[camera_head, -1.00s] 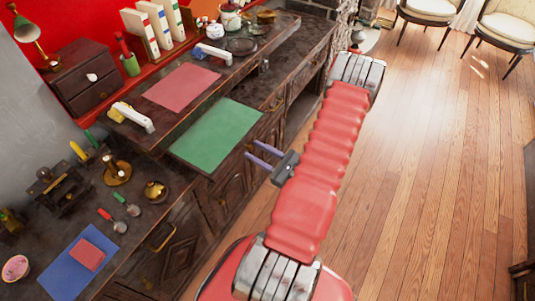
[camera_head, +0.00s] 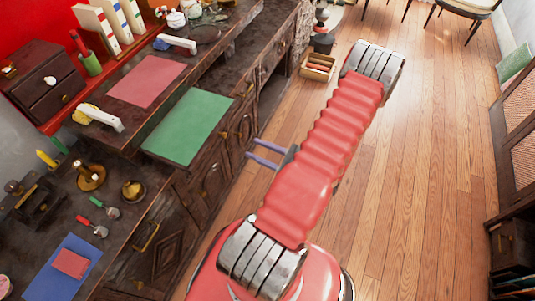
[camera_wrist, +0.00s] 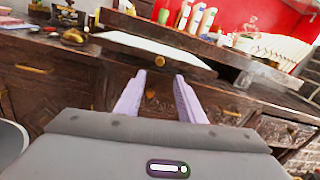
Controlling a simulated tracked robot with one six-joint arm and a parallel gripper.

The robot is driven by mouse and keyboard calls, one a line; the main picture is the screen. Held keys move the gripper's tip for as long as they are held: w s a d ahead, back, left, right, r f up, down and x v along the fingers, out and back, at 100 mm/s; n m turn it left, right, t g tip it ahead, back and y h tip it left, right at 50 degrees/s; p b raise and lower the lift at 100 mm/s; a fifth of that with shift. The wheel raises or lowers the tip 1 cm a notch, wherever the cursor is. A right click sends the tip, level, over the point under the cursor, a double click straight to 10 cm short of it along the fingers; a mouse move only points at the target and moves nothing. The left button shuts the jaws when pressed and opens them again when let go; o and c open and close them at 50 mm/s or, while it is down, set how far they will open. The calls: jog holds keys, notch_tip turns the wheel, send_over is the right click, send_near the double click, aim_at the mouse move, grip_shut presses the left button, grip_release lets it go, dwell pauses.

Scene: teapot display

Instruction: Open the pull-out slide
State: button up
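A green-topped board (camera_head: 188,126) in the head view appears to be the pull-out slide. In the wrist view its pale top (camera_wrist: 150,45) is seen at a low angle, with a small brass knob (camera_wrist: 160,61) at its front edge. I cannot tell how far out it stands. My gripper (camera_head: 249,148) is open and empty, in front of the cabinet and to the right of the board in the head view. In the wrist view my gripper's lilac fingers (camera_wrist: 159,80) point at the cabinet front, with the knob slightly above and between their tips, apart from them.
A red mat (camera_head: 146,81) and white-handled items (camera_head: 100,117) lie on the raised shelf. Brass pieces (camera_head: 91,176) and a blue mat (camera_head: 62,267) lie on the left desk part. A wooden crate (camera_head: 318,67) stands on the floor. The wooden floor (camera_head: 420,170) to the right is clear.

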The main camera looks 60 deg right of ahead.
jog(key=s, duration=0.3)
jog(key=shift+s+a, duration=0.1)
jog(key=shift+s, duration=0.15)
dwell(0.6)
